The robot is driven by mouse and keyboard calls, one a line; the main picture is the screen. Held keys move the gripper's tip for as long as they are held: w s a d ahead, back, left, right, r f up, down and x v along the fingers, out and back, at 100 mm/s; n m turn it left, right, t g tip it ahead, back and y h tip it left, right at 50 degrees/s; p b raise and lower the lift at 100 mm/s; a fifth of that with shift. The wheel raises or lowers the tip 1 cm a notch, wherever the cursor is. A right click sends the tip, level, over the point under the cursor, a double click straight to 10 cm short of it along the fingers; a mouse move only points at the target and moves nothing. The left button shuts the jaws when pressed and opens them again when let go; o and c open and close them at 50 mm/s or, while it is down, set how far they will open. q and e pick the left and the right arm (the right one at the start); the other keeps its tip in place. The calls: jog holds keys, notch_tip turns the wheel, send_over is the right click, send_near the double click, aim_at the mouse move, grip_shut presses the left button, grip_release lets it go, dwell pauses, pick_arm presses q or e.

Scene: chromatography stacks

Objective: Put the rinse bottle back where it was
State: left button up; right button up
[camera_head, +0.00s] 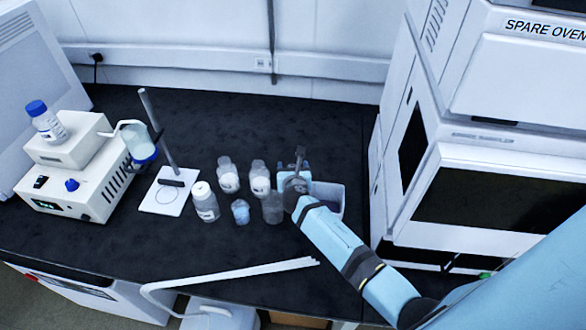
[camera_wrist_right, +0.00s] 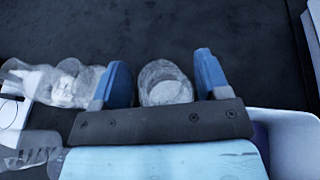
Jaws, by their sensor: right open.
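My right gripper (camera_head: 294,170) is over the bench at the right end of a group of clear bottles. In the right wrist view its two blue fingers (camera_wrist_right: 160,68) are apart, with a clear, grey-looking bottle (camera_wrist_right: 165,88) between them. I see gaps at its sides and cannot tell whether either finger touches it. The group includes a white-capped bottle (camera_head: 205,203), two clear bottles behind (camera_head: 228,176) (camera_head: 260,180), a small bluish vessel (camera_head: 240,212) and a grey bottle (camera_head: 272,208). No label is readable, so I cannot tell which is the rinse bottle. My left gripper is not in view.
A pale bin (camera_head: 331,198) stands right beside my right gripper. A stand with a rod (camera_head: 158,130) and white plate (camera_head: 160,200) is left of the bottles. A blue-capped bottle (camera_head: 45,122) stands on a white instrument (camera_head: 75,190). The back of the black bench (camera_head: 300,115) is clear.

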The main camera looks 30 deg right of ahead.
jog(key=v, duration=1.1)
jog(key=s+a+f+m+y, duration=0.2)
jog(key=s+m+y, duration=0.1)
jog(key=s+m, duration=0.4)
jog(key=s+a+f+m+g+y, duration=0.1)
jog(key=s+a+f+m+y, duration=0.1)
jog(key=s+m, duration=0.6)
jog(key=s+a+f+m+y, duration=0.2)
jog(key=s+m, duration=0.5)
jog(key=m, duration=0.5)
jog(key=a+y, duration=0.1)
jog(key=y, duration=0.1)
jog(key=shift+s+a+m+g+y, duration=0.2)
jog(key=shift+s+m+g+y, duration=0.1)
jog(key=shift+m+g, duration=0.1)
jog(key=shift+f, duration=0.15)
jog(key=shift+d+r+p, duration=0.15)
jog(key=shift+r+p, duration=0.65)
jog(key=shift+r, duration=0.05)
